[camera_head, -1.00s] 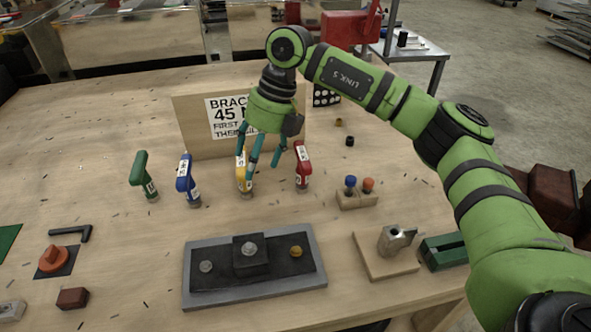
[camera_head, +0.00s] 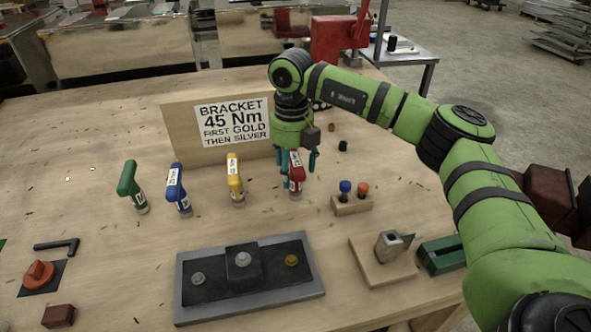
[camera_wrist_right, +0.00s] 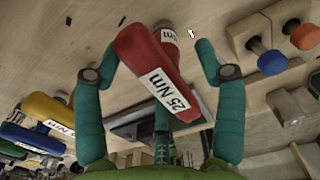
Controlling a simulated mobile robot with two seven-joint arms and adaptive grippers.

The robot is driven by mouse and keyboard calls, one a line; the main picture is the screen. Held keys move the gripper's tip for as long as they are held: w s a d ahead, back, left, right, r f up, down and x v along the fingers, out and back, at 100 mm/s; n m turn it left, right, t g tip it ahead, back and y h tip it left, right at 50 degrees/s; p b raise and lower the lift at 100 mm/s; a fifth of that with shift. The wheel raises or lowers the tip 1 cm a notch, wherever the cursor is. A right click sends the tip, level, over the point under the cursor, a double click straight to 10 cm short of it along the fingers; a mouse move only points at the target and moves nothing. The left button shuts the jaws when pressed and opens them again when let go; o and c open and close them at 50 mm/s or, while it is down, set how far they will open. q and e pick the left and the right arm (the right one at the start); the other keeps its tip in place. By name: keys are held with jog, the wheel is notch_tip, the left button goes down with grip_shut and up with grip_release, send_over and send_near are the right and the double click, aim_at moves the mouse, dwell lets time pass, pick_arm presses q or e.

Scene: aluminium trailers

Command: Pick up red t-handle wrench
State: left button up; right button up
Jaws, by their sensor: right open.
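The red t-handle wrench (camera_head: 296,172) stands upright on the table at the right end of a row of t-handle wrenches. In the right wrist view its red handle (camera_wrist_right: 150,58) bears a "25 Nm" label and lies between the fingers. My right gripper (camera_head: 299,168) is open and stands right at the red wrench, partly behind it. In the right wrist view the open fingers of the gripper (camera_wrist_right: 147,60) are on either side of the handle, with a gap showing at the right finger. Whether the left finger touches the handle is hard to tell. My left gripper is not in view.
Yellow (camera_head: 234,178), blue (camera_head: 177,190) and green (camera_head: 131,186) wrenches stand to the left. A sign board (camera_head: 180,135) stands behind. A small block with blue and orange knobs (camera_head: 350,207) is to the right. A dark bolt plate (camera_head: 215,288) lies in front.

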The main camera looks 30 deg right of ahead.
grip_shut()
jog(key=shift+r, duration=0.45)
jog(key=r, duration=0.1)
jog(key=r+b, duration=0.1)
jog(key=r, duration=0.1)
jog(key=shift+s+d+r+b, duration=0.35)
jog(key=shift+s+d+b, duration=0.05)
jog(key=s+d+r, duration=0.6)
jog(key=s, duration=0.2)
jog(key=shift+s+r+b, duration=0.25)
jog(key=shift+s+b, duration=0.05)
jog(key=shift+s, duration=0.05)
